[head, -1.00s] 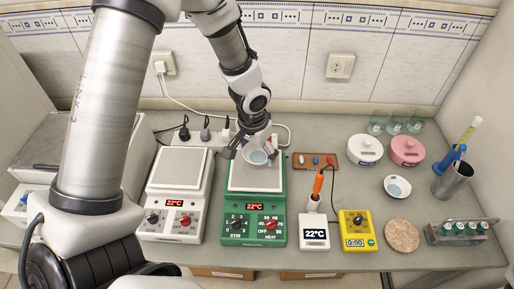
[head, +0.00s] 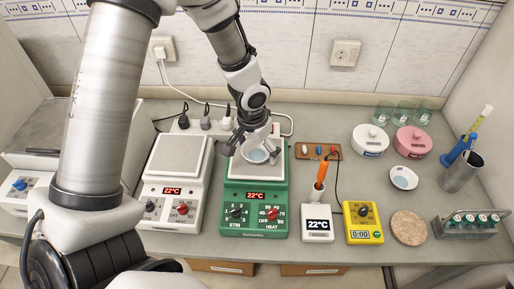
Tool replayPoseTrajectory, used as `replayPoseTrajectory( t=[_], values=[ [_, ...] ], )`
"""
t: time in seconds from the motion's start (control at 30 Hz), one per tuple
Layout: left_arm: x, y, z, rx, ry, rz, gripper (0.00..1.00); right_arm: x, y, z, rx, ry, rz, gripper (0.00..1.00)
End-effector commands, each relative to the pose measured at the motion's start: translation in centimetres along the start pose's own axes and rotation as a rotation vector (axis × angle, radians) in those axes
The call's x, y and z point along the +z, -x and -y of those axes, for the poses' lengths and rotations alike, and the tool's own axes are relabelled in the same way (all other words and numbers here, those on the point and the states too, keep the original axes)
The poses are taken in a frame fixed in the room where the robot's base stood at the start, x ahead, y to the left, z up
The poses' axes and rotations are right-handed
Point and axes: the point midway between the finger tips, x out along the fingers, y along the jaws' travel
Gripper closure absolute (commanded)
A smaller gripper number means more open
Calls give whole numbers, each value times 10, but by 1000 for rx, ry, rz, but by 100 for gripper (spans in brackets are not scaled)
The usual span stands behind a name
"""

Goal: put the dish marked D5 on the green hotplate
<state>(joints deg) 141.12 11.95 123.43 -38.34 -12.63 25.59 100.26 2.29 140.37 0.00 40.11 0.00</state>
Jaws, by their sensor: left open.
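The green hotplate (head: 254,206) stands at the middle front of the bench, its display reading 22°C. A small white dish (head: 258,155) with a pale blue inside sits over the rear part of its top plate; I cannot read its mark. My left gripper (head: 257,151) is open, with its fingers around the dish's sides. Whether the dish rests fully on the plate is hard to tell. A similar dish (head: 403,178) lies on the bench at the right; its label is too small to read. My right gripper is not in view.
A white hotplate (head: 170,210) stands directly left of the green one. To the right are a thermometer unit (head: 317,224) with an orange probe, a yellow timer (head: 362,223), a cork mat (head: 408,228) and a vial rack (head: 466,225). White (head: 370,140) and pink (head: 412,142) tubs stand behind.

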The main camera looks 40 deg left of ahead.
Motion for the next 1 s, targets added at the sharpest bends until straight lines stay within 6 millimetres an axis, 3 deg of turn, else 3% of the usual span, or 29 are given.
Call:
replayPoseTrajectory(
  t=[0.17,0.6,0.73,1.0],
  values=[
    [-2,12,0,0,0,-2,0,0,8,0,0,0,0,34],
    [-1,112,0,0,0,-5,0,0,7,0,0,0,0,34],
    [0,124,0,0,0,-1,0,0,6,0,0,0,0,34],
    [0,125,0,0,0,0,0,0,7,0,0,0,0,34]
  ],
)
